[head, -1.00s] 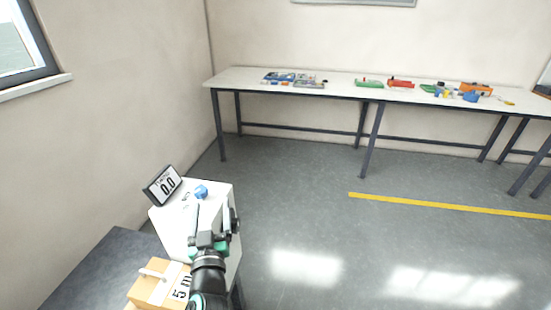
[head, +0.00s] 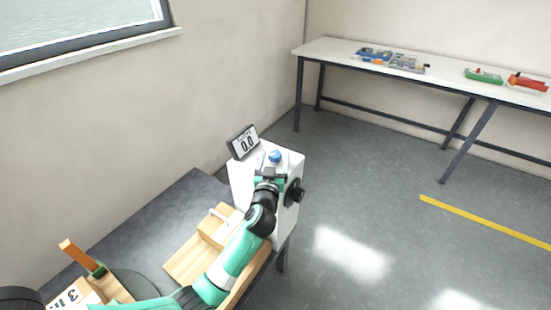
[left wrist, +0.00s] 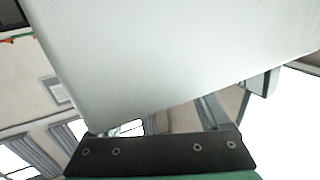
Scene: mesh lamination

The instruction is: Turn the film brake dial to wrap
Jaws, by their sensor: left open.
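A white box-shaped machine (head: 290,163) stands at the far end of the dark bench. A blue knob (head: 275,156) sits on its top, and a black dial (head: 296,193) is on its right side. I cannot read any dial setting. My left gripper (head: 271,172) is open and empty at the top of the machine, just in front of the blue knob; contact cannot be told. In the left wrist view, a pale flat surface (left wrist: 170,60), likely the machine, fills much of the picture above the gripper. My right gripper is not in view.
A wooden block with a light handle (head: 218,222) lies in front of the machine. A long table (head: 440,83) holds several coloured parts.

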